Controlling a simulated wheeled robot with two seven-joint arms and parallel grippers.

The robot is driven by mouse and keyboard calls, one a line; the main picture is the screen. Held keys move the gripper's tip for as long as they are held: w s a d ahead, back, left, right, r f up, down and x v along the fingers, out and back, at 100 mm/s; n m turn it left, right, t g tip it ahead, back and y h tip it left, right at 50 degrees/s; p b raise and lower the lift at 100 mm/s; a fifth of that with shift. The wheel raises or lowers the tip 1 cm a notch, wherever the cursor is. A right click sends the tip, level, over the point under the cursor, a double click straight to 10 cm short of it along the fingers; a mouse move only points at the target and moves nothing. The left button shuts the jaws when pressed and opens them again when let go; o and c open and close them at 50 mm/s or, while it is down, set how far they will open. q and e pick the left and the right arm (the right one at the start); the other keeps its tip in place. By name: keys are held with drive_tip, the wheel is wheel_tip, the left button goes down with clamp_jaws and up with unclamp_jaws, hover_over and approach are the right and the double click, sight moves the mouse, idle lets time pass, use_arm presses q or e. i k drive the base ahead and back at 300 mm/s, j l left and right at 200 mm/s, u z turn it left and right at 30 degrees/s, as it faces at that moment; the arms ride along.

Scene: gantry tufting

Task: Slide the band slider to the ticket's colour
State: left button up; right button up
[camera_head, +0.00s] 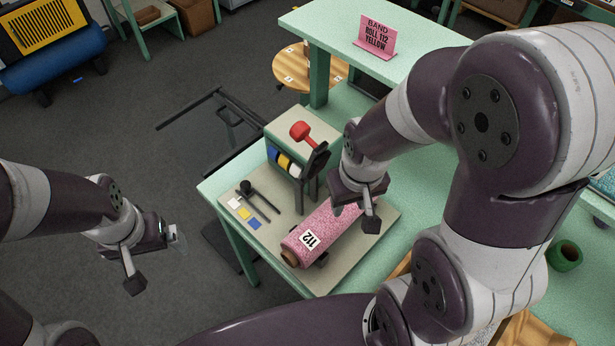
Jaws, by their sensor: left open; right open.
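The pink ticket (376,38) stands on the raised shelf at the back and reads "BAND ROLL 112 YELLOW". The band slider (246,187) looks like a black knob by dark rails on the grey board. It sits at the far left end, near the white patch (234,203); a yellow patch (244,213) and a blue patch (254,223) follow toward the front. My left gripper (157,260) is open and empty, left of the table and apart from the slider. My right gripper (353,211) is open above the pink roll labelled 112 (322,232); contact is unclear.
A band stand (302,133) with a red-knobbed lever (301,131) and blue, yellow and white bands stands behind the slider. The grey board (225,192) lies on the green table (232,170). A green ring (564,256) lies at right.

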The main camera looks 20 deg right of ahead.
sight(245, 186)
drive_tip(key=i+j+z, duration=0.15)
drive_tip(key=z, duration=0.2)
drive_tip(key=i+j+z, duration=0.25)
drive_tip(key=z, duration=0.15)
drive_tip(key=i, duration=0.1)
